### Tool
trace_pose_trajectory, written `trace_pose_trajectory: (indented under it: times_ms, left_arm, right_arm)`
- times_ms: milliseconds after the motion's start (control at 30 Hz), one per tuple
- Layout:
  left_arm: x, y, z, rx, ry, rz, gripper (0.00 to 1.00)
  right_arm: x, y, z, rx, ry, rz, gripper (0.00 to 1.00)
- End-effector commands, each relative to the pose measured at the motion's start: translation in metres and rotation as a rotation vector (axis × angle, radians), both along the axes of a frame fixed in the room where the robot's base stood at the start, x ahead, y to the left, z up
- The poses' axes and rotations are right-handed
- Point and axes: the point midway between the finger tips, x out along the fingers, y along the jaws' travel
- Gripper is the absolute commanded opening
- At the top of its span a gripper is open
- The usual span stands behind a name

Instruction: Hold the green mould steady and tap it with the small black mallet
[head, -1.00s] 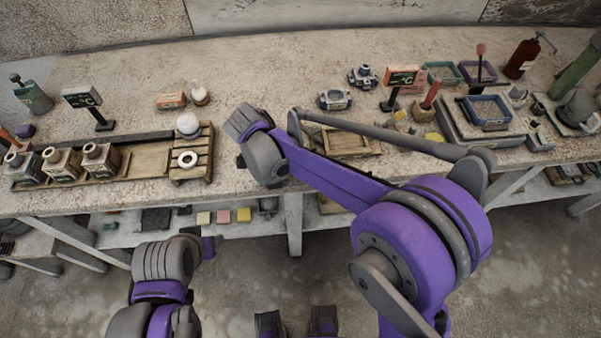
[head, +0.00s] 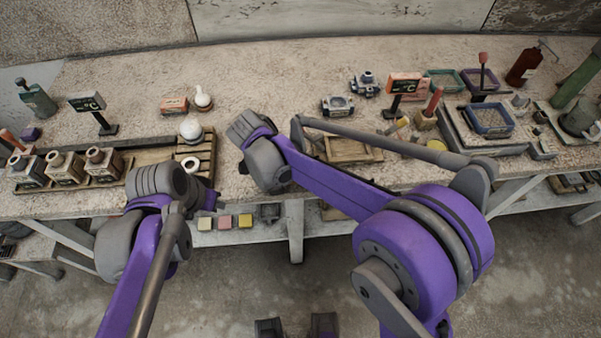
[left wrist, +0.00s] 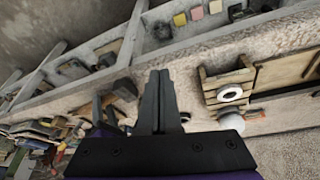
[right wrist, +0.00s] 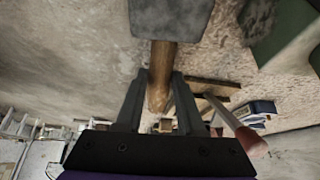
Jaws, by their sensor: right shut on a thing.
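The small mallet shows in the right wrist view with a dark grey head (right wrist: 170,18) and a wooden handle (right wrist: 162,62). My right gripper (right wrist: 158,85) is shut on the handle. A dull green block (right wrist: 285,38), which looks like the green mould, is partly in view at the upper right, apart from the mallet head. I cannot pick out mould or mallet in the head view, where my right wrist covers part of the bench. My left gripper (head: 212,200) is at the bench's front edge by the pallet; its fingers (left wrist: 158,100) look together and empty.
A wooden pallet (head: 207,150) with a white ball (head: 190,130) stands beside my left gripper, near several square bottles (head: 65,168). A wooden tray (head: 365,150) lies right of my right wrist. Sign stands and trays crowd the right side.

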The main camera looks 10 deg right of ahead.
Motion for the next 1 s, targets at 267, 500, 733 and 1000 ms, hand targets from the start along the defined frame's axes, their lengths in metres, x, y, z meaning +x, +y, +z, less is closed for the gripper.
trace_pose_trajectory:
  times_ms: [267, 500, 733, 1000]
  left_arm:
    - [0.082, -0.023, 0.017, -0.057, 0.053, -0.303, 0.0]
    - [0.129, -0.043, 0.032, 0.0, 0.059, -0.833, 0.0]
    - [0.16, -0.061, 0.042, 0.029, 0.027, -1.367, 0.0]
    - [0.176, -0.072, 0.047, 0.018, -0.022, -1.728, 0.0]
  right_arm:
    - [0.0, 0.0, 0.0, 0.0, 0.0, 0.0, 0.0]
    - [0.0, 0.0, 0.0, 0.0, 0.0, 0.0, 0.0]
    - [0.0, 0.0, 0.0, 0.0, 0.0, 0.0, 0.0]
    - [0.0, 0.0, 0.0, 0.0, 0.0, 0.0, 0.0]
